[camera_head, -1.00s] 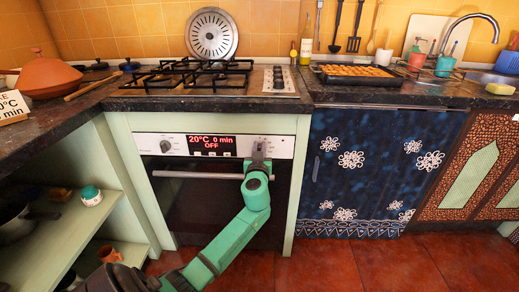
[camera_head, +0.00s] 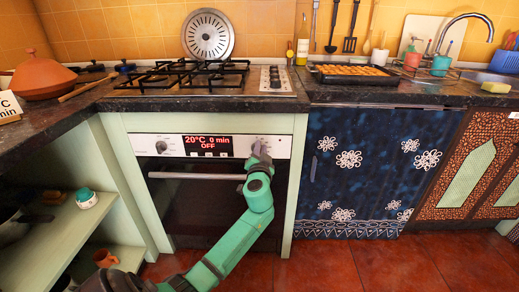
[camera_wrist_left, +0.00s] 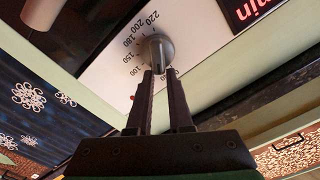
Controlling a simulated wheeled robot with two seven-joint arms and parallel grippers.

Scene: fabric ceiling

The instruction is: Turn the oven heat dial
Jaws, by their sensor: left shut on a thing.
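The oven (camera_head: 212,205) has a white control panel with a red-lit display (camera_head: 208,145) reading 20°C, 0 min, OFF. My left gripper (camera_head: 258,152) is at the right part of this panel and covers the heat dial in the head view. In the left wrist view the grey, round heat dial (camera_wrist_left: 157,48) shows, with numbers such as 100, 150, 180, 200 and 220 around it. The left gripper's two dark fingers (camera_wrist_left: 160,75) are shut on the dial. My right gripper is in neither view.
Another knob (camera_head: 163,146) is left of the display. The oven handle (camera_head: 195,176) runs below the panel. The hob (camera_head: 195,75) and a tray of food (camera_head: 352,71) are on the counter above. Open shelves (camera_head: 60,245) stand at the left.

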